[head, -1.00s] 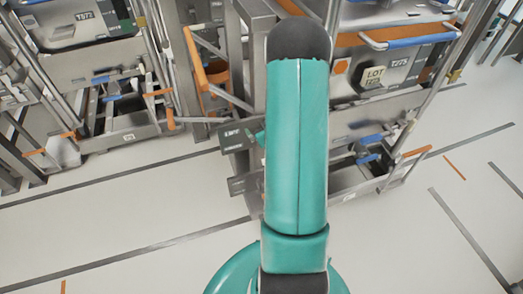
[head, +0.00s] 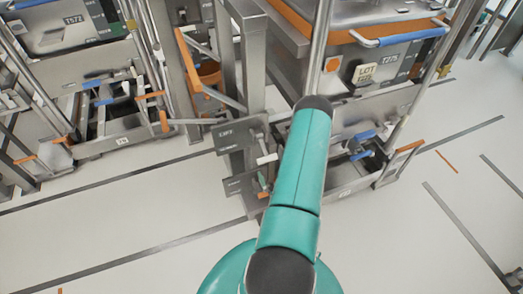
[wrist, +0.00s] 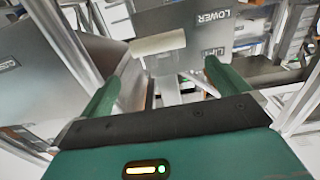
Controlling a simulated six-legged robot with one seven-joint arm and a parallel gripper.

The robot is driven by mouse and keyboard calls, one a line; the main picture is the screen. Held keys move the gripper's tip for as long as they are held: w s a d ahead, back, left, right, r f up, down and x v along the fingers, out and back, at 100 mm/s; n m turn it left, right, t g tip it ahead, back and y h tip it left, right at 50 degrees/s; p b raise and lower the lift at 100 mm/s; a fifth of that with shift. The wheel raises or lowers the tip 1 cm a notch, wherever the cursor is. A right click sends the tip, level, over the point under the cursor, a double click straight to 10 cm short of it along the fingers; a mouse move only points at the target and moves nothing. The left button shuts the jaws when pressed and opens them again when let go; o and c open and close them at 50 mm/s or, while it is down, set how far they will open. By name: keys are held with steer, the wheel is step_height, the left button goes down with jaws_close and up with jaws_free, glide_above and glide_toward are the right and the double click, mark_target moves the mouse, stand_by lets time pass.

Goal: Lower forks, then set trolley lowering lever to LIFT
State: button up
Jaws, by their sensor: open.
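The trolley's lever handle is a pale, short cylinder (wrist: 158,44) in the wrist view. It also shows in the head view (head: 266,159). Behind it is a grey plate (wrist: 225,45) marked LOWER and LIFT, upside down in the wrist view; the plate also shows in the head view (head: 232,136). My gripper (wrist: 167,66) has its two green fingers apart, with the handle just beyond the fingertips and roughly between them. I cannot tell whether they touch it. In the head view my arm hides most of the gripper. The forks cannot be made out.
A second grey plate (head: 240,184) sits lower on the post, with another grey plate (wrist: 40,60) at left in the wrist view. White floor is clear in front.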

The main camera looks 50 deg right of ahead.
mark_target(266, 154)
steer(key=x, duration=1.2)
steer(key=shift+w+d+r, duration=0.1)
steer(key=shift+w, duration=0.05)
